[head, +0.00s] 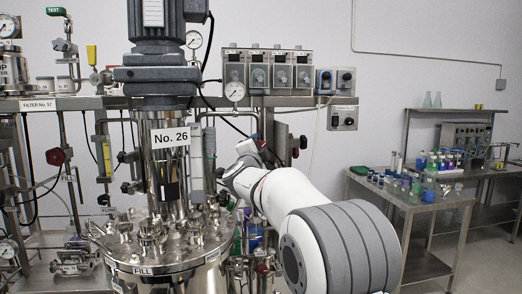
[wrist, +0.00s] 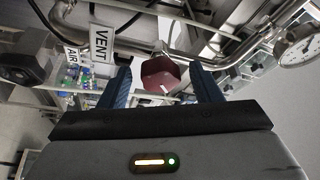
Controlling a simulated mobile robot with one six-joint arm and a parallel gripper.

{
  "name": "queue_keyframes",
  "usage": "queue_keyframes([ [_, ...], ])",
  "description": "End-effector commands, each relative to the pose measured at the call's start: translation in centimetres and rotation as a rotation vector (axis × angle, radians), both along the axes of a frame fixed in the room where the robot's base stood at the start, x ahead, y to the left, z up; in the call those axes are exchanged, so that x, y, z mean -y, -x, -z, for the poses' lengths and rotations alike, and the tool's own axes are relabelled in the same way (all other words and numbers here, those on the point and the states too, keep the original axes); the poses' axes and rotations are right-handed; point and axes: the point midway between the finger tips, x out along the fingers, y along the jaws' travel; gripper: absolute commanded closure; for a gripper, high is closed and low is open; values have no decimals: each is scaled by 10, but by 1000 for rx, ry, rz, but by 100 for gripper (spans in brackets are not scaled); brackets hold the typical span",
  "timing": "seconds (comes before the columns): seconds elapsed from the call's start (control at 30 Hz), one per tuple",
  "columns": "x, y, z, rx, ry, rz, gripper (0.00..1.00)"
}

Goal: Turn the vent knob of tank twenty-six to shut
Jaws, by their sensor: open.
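Tank twenty-six stands in the middle of the head view, a steel vessel (head: 165,262) with a "No. 26" plate (head: 170,138) on its column. In the wrist view a dark red knob (wrist: 160,74) with a pale mark near its lower edge sits beside the "VENT" label (wrist: 103,43). My gripper (wrist: 160,80) is open, its two blue fingers to the left and right of the red knob with gaps on both sides. I cannot tell how deep the knob lies between them. In the head view my arm hides most of the gripper and the knob.
A round gauge (wrist: 298,46) and steel pipes are at the right and above. A bench with several bottles (head: 400,203) stands at the right in the head view, with clear floor before it.

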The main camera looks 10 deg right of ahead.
Motion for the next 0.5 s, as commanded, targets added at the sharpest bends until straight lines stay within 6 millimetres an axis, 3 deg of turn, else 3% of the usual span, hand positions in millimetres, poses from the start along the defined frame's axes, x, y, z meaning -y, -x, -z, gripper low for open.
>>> queue_keyframes([
  [0.2, -12, 30, 7, 0, -1, -1, 42],
  [0.5, -14, 37, 7, -1, -1, -1, 42],
])
